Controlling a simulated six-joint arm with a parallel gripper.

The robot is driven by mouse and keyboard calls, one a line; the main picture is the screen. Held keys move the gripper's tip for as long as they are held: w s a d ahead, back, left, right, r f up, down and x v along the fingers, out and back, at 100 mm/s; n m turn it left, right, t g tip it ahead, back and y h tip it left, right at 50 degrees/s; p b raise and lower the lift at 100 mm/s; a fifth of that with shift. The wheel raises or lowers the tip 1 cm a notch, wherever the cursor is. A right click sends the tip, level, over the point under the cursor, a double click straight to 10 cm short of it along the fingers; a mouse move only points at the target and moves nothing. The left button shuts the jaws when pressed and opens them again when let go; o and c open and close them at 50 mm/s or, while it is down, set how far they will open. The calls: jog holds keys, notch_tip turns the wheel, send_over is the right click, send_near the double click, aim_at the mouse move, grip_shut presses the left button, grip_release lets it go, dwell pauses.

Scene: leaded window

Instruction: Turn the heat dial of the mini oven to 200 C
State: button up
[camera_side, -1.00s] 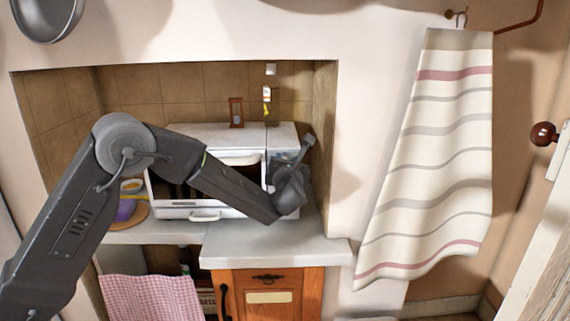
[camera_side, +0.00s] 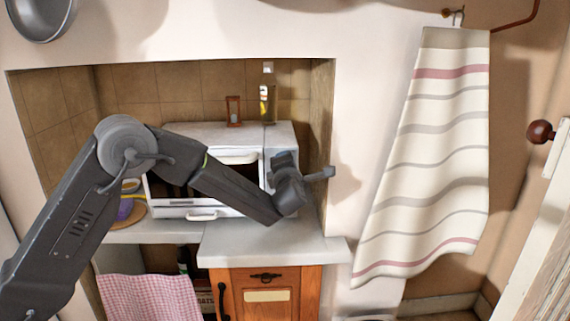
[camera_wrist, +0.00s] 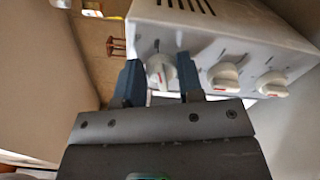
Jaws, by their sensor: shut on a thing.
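The white mini oven (camera_side: 205,135) stands in the tiled alcove. In the wrist view its front panel (camera_wrist: 215,48) shows tilted, with three white dials with red marks in a row. My gripper (camera_wrist: 158,70) is shut on the leftmost dial (camera_wrist: 160,73), a blue finger on each side of it. The middle dial (camera_wrist: 224,76) and right dial (camera_wrist: 271,84) are free. In the side view my wrist covers the oven's control panel, so the dials are hidden there. The scale markings are too small to read, so I cannot tell the setting or which dial is for heat.
A bottle (camera_side: 267,98) and a small red-framed hourglass (camera_side: 233,111) stand behind or on the oven. The alcove's right wall (camera_side: 322,130) is close to my wrist. A bare counter (camera_side: 270,247) lies in front. A striped towel (camera_side: 430,160) hangs at right.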

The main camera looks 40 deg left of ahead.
jog(key=m, duration=1.8)
jog(key=s+a+f+m, duration=0.1)
jog(key=m, duration=0.8)
jog(key=shift+f, duration=0.1)
jog(key=shift+m, duration=0.4)
jog(key=o, duration=0.9)
jog(key=shift+c, duration=0.2)
jog(key=shift+d, duration=0.1)
